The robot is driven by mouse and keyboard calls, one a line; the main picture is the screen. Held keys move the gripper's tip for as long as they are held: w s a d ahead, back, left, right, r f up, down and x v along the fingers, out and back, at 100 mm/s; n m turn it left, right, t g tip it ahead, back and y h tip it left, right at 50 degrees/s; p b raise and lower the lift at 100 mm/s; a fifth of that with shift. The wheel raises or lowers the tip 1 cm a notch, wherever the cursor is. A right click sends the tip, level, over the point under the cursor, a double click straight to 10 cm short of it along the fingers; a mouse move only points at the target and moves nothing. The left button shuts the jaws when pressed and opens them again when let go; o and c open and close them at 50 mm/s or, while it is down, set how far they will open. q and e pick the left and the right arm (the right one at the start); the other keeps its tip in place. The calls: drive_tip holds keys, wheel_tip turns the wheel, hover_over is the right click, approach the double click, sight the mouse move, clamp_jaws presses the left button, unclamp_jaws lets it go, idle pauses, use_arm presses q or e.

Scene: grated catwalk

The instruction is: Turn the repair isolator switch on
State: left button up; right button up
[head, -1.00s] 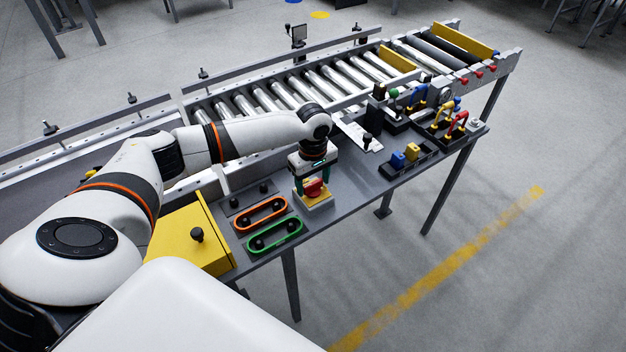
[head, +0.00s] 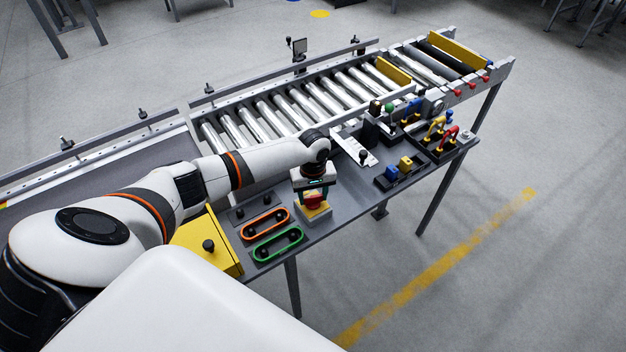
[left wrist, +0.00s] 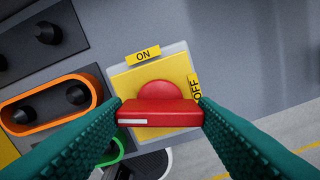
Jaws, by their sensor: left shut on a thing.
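The isolator switch is a red rotary handle (head: 314,201) on a yellow plate (head: 319,213) on the grey bench. In the left wrist view the red handle (left wrist: 160,113) lies crosswise, with a white mark near its left end. The yellow plate (left wrist: 125,88) carries an ON label (left wrist: 143,56) at its top and an OFF label (left wrist: 195,88) at its right. My left gripper (head: 312,195) is over the switch from above. Its green fingers (left wrist: 160,112) are shut on the handle's two ends. My right gripper is not in view.
Orange (head: 265,223) and green (head: 277,243) oval frames with black knobs lie left of the switch, beside a yellow box (head: 207,245). Blue and yellow blocks (head: 398,170) and padlocks (head: 438,128) stand to the right. A roller conveyor (head: 300,105) runs behind.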

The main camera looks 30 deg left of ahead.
sight(313, 196)
use_arm(q)
drive_tip(key=m+p, duration=0.1)
drive_tip(key=m, duration=0.1)
drive_tip(key=shift+m, duration=0.4)
drive_tip(key=m+p, duration=0.1)
drive_tip(key=m, duration=0.3)
drive_tip(key=shift+p, duration=0.4)
drive_tip(key=m, duration=0.4)
drive_tip(key=shift+p, duration=0.3)
drive_tip(key=shift+m, duration=1.6)
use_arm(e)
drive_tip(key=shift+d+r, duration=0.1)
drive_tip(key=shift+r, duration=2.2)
use_arm(q)
drive_tip(key=o, duration=1)
wheel_tip(313, 196, up, 12)
drive_tip(key=shift+r+b, duration=0.1)
drive_tip(key=shift+b, duration=0.35)
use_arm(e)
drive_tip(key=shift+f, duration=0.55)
